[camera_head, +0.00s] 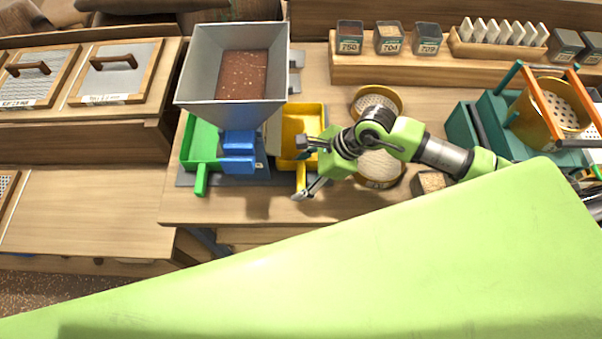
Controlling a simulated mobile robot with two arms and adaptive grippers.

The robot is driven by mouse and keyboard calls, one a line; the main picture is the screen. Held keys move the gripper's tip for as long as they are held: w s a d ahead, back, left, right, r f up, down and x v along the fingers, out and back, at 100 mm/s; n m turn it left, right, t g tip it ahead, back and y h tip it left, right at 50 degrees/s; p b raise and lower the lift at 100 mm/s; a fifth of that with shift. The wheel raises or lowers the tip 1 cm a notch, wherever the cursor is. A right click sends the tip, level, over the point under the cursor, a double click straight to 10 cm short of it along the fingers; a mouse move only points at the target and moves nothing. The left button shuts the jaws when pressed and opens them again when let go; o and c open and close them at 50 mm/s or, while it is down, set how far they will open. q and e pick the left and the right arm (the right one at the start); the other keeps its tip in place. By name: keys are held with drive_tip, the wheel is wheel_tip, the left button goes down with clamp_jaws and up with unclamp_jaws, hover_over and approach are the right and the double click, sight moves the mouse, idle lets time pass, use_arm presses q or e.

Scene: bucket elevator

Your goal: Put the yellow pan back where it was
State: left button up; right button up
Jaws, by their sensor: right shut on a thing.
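The yellow pan (303,118) sits on the bench at the right side of the grey hopper, with its handle toward me. My right gripper (303,168) is at the pan's front, shut on the handle; the fingers hide part of it. A green pan (201,158) sits at the left, below the hopper, its handle also toward me. The grey hopper (188,75) holds brown grains and overhangs the back of this setup. My left gripper is not in view.
Round sieves (381,168) stand close to the right of the pan, partly behind my arm. A teal machine (475,130) stands farther right. Labelled jars (388,40) line a back shelf. My large green body part covers the foreground. Bare bench lies front left.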

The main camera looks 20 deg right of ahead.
drive_tip(key=o, duration=1.8)
drive_tip(key=shift+f, duration=0.1)
drive_tip(key=shift+c, duration=0.2)
drive_tip(key=shift+r, duration=0.2)
drive_tip(key=shift+d+r, duration=0.2)
drive_tip(key=shift+d, duration=0.05)
drive_tip(key=b+v, duration=0.3)
drive_tip(key=v, duration=0.8)
drive_tip(key=shift+r, duration=0.2)
